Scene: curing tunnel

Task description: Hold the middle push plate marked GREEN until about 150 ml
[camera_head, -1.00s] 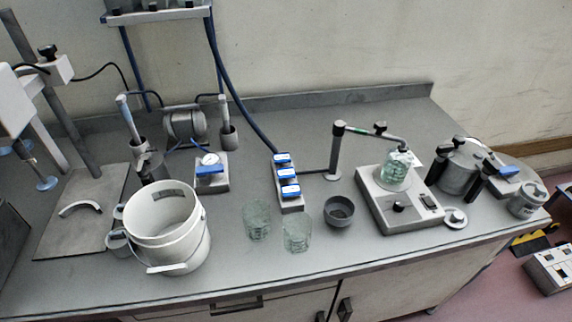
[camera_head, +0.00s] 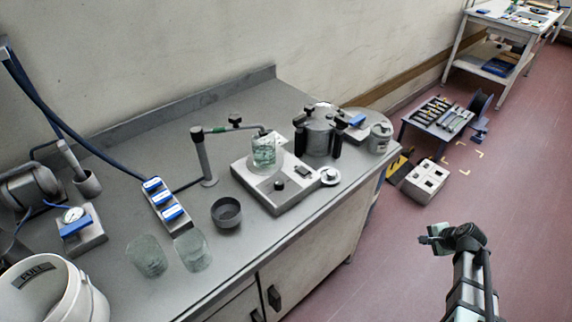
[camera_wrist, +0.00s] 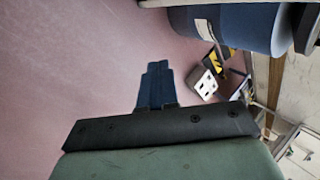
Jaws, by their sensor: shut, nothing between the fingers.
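A block with three blue push plates (camera_head: 161,199) stands on the grey bench, a blue hose leading towards it. The middle plate (camera_head: 160,198) lies between two others; its marking is too small to read. A glass beaker (camera_head: 264,150) with graduations sits on the white plate device (camera_head: 290,190), under the spout of a bent pipe (camera_head: 236,120). Its liquid level is hard to tell. My gripper (camera_head: 430,240) is over the floor to the right of the bench, far from the plates. In the wrist view its fingers (camera_wrist: 156,85) are together and empty.
Two empty-looking glass beakers (camera_head: 147,256) and a dark bowl (camera_head: 226,212) stand before the plates. A white bucket (camera_head: 85,300) is at the left front. A lidded pot (camera_head: 319,135) stands at the bench's right. A white box (camera_head: 425,179) lies on the floor.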

